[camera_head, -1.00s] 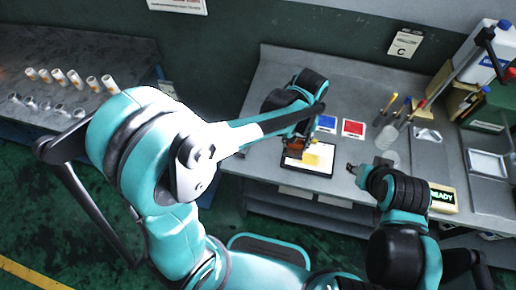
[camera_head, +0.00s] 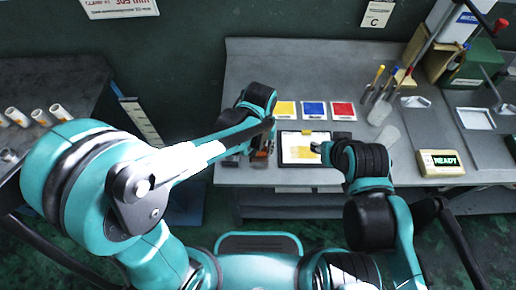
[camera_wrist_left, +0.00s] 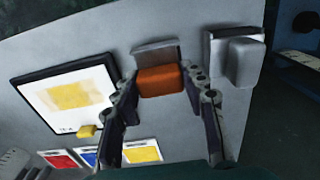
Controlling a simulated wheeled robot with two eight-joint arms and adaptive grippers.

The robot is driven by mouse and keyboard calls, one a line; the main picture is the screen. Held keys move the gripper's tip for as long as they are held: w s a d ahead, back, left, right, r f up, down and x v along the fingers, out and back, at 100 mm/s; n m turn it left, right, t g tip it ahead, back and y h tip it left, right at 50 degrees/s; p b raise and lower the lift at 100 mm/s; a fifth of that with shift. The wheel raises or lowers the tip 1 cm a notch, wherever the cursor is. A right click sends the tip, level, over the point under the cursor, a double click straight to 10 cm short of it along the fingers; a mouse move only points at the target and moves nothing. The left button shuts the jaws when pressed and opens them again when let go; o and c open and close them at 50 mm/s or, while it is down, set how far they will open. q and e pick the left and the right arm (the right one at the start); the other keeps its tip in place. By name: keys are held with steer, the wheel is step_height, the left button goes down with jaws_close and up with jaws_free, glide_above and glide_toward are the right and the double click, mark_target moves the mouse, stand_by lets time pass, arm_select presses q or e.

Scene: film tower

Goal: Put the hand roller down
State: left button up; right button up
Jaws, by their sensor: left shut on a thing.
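My left gripper (camera_head: 262,146) is shut on the hand roller, just left of the black-framed white sheet (camera_head: 291,156) on the grey bench. In the left wrist view the hand roller's orange-brown cylinder (camera_wrist_left: 160,81) shows between the fingers (camera_wrist_left: 160,98). A grey plate-like piece (camera_wrist_left: 156,52) is right behind the roller; whether they touch is unclear. The roller's handle is hidden. The sheet bears a yellow patch, also in the left wrist view (camera_wrist_left: 70,96). My right gripper (camera_head: 322,148) is by the sheet's right edge; its fingers are too small to read.
Yellow (camera_head: 285,111), blue (camera_head: 314,111) and red (camera_head: 343,111) cards lie behind the sheet. A grey block (camera_wrist_left: 242,62) stands beside the roller, near the bench edge. A READY box (camera_head: 441,163) and tools (camera_head: 378,80) are to the right.

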mark_target(260, 150)
arm_select(q)
steer(key=shift+s+d, duration=0.1)
steer(key=shift+f, duration=0.15)
steer(key=o, duration=1.2)
steer(key=shift+r, duration=0.3)
step_height(260, 150, up, 12)
steer(key=p, duration=0.4)
